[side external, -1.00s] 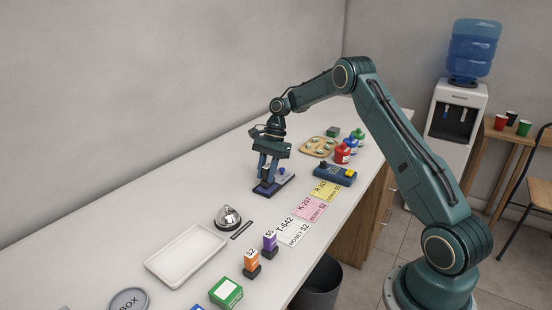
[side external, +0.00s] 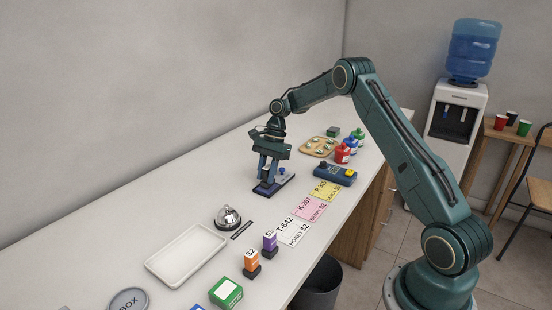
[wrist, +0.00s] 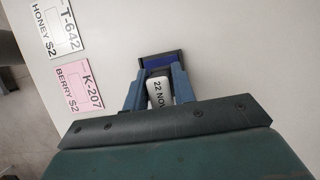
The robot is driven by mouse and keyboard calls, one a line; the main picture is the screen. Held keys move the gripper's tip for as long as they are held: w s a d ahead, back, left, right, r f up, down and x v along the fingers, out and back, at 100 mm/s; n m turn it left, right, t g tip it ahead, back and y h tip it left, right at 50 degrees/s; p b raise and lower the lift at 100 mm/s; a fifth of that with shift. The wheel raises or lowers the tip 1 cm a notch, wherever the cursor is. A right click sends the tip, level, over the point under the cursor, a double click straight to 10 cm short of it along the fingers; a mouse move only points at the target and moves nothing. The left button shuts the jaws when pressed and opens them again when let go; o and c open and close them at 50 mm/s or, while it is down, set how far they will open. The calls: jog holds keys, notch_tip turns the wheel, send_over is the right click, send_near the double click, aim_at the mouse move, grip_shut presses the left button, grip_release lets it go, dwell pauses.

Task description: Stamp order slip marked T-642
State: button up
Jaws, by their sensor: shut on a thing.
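The white order slip marked T-642, HONEY S2 (side external: 293,231) lies flat on the counter; it also shows at the upper left of the wrist view (wrist: 59,28). My gripper (side external: 267,179) is over the dark blue ink pad (side external: 284,183), left of and behind the slips. In the wrist view my gripper (wrist: 160,74) is shut on a white stamp marked 22 NOV (wrist: 159,92). The pad (wrist: 159,61) shows just beyond the stamp. The stamp's underside is hidden, so I cannot tell whether it touches the pad.
Pink slip K-207 (side external: 308,208) and a yellow slip (side external: 325,190) lie beside T-642. A purple stamp (side external: 270,241) and an orange stamp (side external: 251,260) stand in front.

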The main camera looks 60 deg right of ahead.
jog(key=shift+f, duration=0.35)
dwell(0.8)
jog(key=shift+r, duration=3.55)
jog(key=shift+a, duration=0.1)
jog(key=s+a, duration=1.2)
jog(key=s, duration=0.4)
jog(key=shift+f, duration=0.45)
jog(key=shift+f, duration=0.15)
